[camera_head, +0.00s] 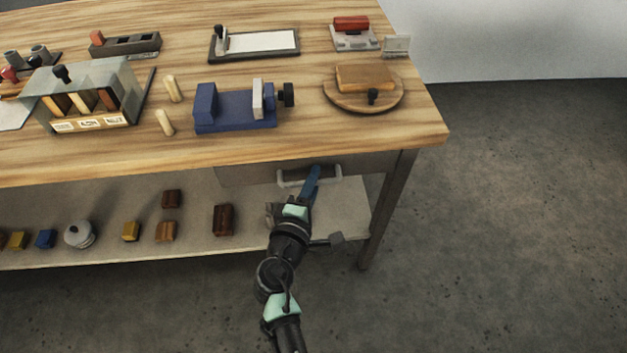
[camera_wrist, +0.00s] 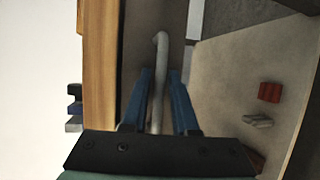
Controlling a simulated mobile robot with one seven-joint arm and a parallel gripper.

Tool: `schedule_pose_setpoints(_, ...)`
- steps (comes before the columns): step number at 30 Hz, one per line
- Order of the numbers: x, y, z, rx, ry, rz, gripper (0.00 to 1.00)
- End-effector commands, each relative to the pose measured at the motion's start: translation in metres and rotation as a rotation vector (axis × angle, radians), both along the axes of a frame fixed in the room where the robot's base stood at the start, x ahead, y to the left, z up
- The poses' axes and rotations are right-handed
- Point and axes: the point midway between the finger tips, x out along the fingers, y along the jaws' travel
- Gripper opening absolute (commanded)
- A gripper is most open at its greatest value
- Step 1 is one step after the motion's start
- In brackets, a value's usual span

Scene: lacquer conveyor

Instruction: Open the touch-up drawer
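The touch-up drawer (camera_head: 250,173) is a grey front under the workbench's right front edge and looks closed. Its pale bar handle (camera_head: 326,178) sticks out from the front. In the wrist view the handle (camera_wrist: 162,50) runs down between my two blue fingers. My gripper (camera_head: 314,172) reaches up to the handle from below. In the wrist view my gripper (camera_wrist: 160,72) is open, with one finger on each side of the bar and narrow gaps showing. Whether either finger touches the bar is hard to tell. My fingers hide part of the handle in the head view.
The wooden benchtop (camera_head: 200,155) overhangs the drawer. A blue vise (camera_head: 235,108) and a round wooden stand (camera_head: 345,102) are above it. The lower shelf (camera_head: 335,215) holds several small blocks. A bench leg (camera_head: 385,210) stands to the right. The floor (camera_head: 510,220) in front and right is clear.

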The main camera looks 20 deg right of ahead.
Motion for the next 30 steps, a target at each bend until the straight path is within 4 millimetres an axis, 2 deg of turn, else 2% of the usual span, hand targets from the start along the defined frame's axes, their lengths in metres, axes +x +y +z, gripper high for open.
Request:
schedule_pose_setpoints(4, -0.0001, 0.0000, 0.0002, 0.000, 0.000, 0.000, 0.27)
schedule_pose_setpoints(9, -0.0002, 0.0002, 0.0003, 0.000, 0.000, 0.000, 0.00)
schedule_pose_setpoints(30, -0.0003, 0.0007, 0.0002, 0.000, 0.000, 0.000, 0.00)
